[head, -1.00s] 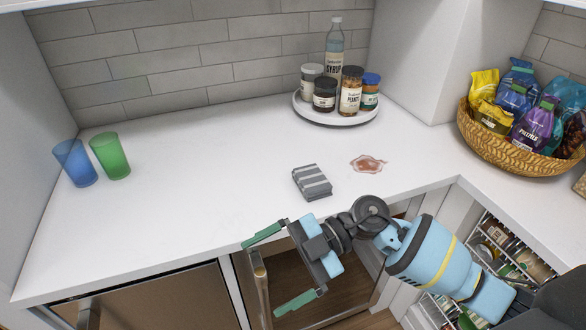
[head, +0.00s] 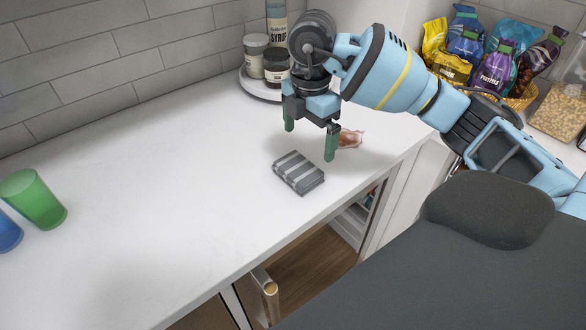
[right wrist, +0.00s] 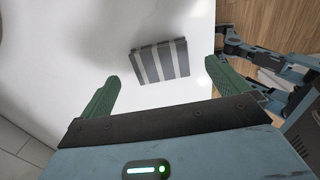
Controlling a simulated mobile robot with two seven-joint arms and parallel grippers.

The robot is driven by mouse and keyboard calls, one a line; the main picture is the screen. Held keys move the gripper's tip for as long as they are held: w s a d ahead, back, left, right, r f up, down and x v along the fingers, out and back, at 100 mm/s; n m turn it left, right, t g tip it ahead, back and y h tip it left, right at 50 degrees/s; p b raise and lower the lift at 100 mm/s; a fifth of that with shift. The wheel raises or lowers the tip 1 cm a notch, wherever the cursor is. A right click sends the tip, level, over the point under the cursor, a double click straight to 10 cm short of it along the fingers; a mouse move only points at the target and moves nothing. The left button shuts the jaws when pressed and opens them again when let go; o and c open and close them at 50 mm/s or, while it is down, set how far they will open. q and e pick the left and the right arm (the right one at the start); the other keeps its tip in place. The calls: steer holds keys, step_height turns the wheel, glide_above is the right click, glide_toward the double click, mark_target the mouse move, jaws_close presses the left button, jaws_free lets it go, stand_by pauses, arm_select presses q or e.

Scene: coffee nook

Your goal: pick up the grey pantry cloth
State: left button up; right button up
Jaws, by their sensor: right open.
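The grey pantry cloth (head: 298,172) is a folded, striped pad in dark and light grey. It lies flat on the white counter, near its front edge. My right gripper (head: 310,143) is above the counter, just behind and above the cloth, with its green fingers pointing down. The gripper is open and empty. In the right wrist view the cloth (right wrist: 160,62) lies beyond the fingertips, roughly between their lines, and apart from them. My left gripper is not in view.
A reddish spill (head: 350,139) is on the counter right of the cloth. A round tray (head: 256,88) with jars and a syrup bottle stands behind. A green cup (head: 33,199) and a blue cup (head: 8,232) stand at left. The counter between is clear.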

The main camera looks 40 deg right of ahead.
mark_target(303, 164)
steer(key=shift+s+f, duration=0.1)
steer(key=shift+f, duration=1.1)
steer(key=shift+a+f, duration=0.2)
steer(key=shift+f, duration=0.25)
steer(key=shift+w+a+f, duration=0.1)
steer(key=shift+a+f, duration=0.05)
steer(key=shift+f, duration=1)
steer(key=shift+w+a+f, duration=0.1)
steer(key=shift+a+f, duration=0.05)
steer(key=shift+f, duration=0.95)
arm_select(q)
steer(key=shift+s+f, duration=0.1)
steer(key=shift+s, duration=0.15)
arm_select(e)
steer(key=shift+c, duration=0.4)
steer(key=c, duration=0.6)
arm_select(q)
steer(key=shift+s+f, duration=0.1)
arm_select(e)
steer(key=shift+r, duration=0.1)
